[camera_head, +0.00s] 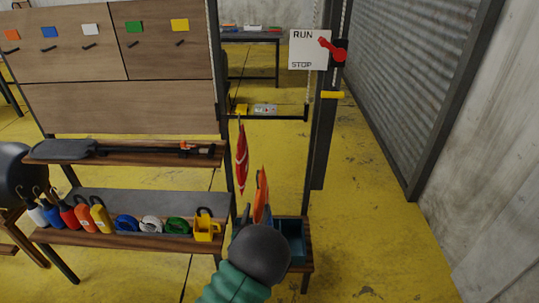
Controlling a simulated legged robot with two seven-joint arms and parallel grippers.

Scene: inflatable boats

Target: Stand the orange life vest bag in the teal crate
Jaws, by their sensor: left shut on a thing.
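The orange life vest bag (262,189) stands upright and edge-on near the middle of the view, above the left part of the low bench. My left gripper (266,215) is at its lower part and shut on it, mostly hidden behind my own dark wrist. The teal crate (291,240) sits on the low bench just right of my wrist, with its left part covered. The bag appears beside or over the crate's left side; I cannot tell whether it touches the crate. My right gripper is not in view.
A red bag (242,158) hangs just behind and left of the orange one. A dark post with a RUN/STOP sign (309,50) rises behind the crate. The yellow floor at right is clear.

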